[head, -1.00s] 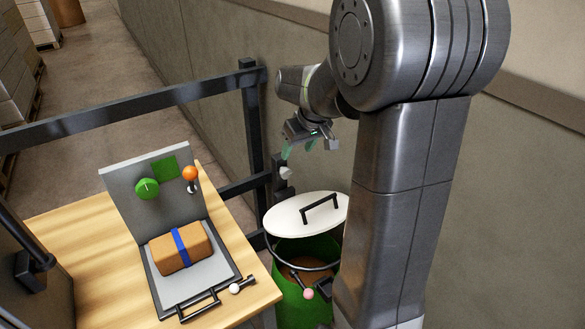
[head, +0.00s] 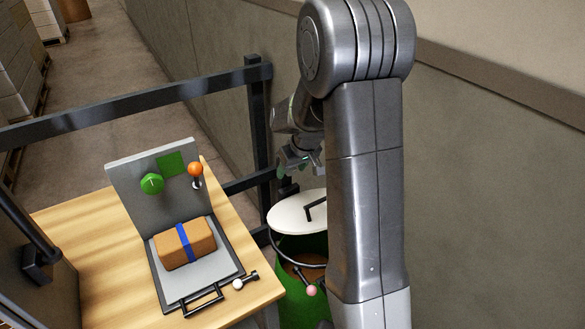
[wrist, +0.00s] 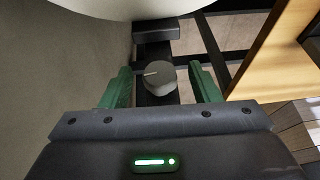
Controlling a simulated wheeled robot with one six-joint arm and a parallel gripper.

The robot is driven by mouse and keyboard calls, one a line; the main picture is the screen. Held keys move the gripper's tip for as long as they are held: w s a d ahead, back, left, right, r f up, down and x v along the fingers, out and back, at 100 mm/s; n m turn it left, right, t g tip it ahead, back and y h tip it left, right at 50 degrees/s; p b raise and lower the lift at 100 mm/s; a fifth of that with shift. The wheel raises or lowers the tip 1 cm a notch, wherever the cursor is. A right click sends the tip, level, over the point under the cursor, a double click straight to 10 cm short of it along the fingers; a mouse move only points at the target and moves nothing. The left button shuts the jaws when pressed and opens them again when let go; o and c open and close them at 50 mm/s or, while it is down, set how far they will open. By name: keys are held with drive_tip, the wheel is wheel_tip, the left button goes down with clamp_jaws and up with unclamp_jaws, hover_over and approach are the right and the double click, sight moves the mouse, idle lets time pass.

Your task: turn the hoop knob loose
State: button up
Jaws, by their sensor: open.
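A dark grey round knob (wrist: 161,78) with a pale pointer line shows between my green fingers in the wrist view, on a dark upright post. My gripper (wrist: 160,86) is open, one finger on each side of the knob, with a gap at both sides. In the head view my gripper (head: 296,164) is just above and behind the lid, partly hidden by my arm. There the knob is hidden or too small to tell. A dark hoop (head: 277,251) runs around the green bin (head: 296,308), with a pink ball (head: 311,291) at its front.
A white lid (head: 288,211) with a black handle stands over the bin. The wooden table (head: 90,225) holds a hinged grey plate with a brown blue-banded package (head: 201,236), a green knob (head: 151,184) and an orange ball lever (head: 195,170). Dark rails (head: 110,108) and a wall are close.

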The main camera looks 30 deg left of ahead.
drive_tip(key=c, duration=1)
